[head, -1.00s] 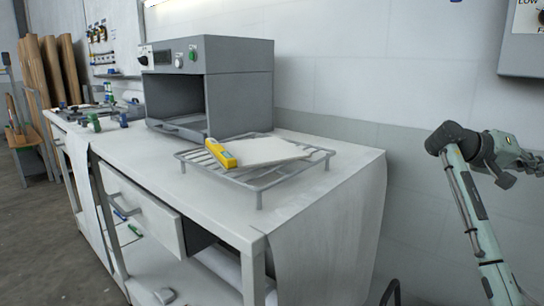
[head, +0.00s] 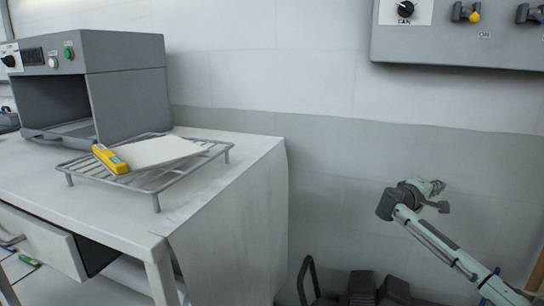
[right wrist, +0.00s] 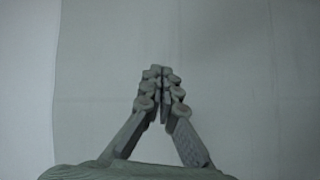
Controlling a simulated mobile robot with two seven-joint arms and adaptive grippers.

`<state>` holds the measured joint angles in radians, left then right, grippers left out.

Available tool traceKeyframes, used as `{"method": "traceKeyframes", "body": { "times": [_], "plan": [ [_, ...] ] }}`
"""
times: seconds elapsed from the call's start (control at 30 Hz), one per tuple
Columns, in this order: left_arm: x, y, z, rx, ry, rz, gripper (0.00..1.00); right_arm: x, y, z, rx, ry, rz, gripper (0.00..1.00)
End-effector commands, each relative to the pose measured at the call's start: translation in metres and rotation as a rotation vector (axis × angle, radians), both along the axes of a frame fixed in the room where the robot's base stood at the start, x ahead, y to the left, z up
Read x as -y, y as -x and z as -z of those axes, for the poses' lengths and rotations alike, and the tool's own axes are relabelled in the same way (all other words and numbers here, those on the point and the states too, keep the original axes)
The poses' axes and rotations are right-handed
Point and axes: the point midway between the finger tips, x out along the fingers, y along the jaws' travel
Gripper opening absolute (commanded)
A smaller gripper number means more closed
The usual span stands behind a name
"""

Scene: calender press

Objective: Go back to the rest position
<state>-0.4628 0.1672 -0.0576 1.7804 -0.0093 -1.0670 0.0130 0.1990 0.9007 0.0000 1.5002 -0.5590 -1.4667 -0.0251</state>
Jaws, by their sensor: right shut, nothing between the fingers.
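My right gripper (head: 438,188) is at the right in the head view, in front of the grey wall and clear of the table. In the right wrist view its fingers (right wrist: 161,72) meet at the tips with nothing between them, and only plain wall shows behind. My left gripper is in neither view.
A white table (head: 214,190) at the left bears a grey oven (head: 125,95) with an open front and a wire rack (head: 190,173) with a white slab and a yellow tool (head: 109,158). A control box (head: 460,45) hangs on the wall. Dark objects (head: 362,287) stand low beside the table.

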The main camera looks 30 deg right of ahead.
Motion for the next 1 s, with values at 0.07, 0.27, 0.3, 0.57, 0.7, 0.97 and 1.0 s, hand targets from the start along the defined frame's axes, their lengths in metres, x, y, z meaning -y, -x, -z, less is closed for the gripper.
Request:
{"method": "traceKeyframes", "body": {
  "times": [0.07,0.27,0.3,0.57,0.7,0.97,1.0],
  "plan": [
    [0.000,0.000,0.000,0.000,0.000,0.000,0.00,-0.006,-0.023,0.022,0.028,-0.098,-0.097,0.00],
    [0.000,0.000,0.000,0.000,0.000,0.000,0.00,-0.042,-0.084,0.070,0.147,-0.365,-0.343,0.00],
    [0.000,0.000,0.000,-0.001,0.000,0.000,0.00,-0.053,-0.095,0.078,0.180,-0.420,-0.390,0.00],
    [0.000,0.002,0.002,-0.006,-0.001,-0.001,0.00,-0.122,-0.093,0.169,0.159,-0.599,-0.463,0.00],
    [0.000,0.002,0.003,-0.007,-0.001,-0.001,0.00,-0.168,-0.073,0.229,0.115,-0.692,-0.471,0.00],
    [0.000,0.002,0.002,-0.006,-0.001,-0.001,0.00,-0.290,0.004,0.355,0.024,-0.932,-0.458,0.00],
    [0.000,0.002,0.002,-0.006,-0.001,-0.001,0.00,-0.311,0.020,0.371,0.013,-0.972,-0.452,0.00]
  ]
}}
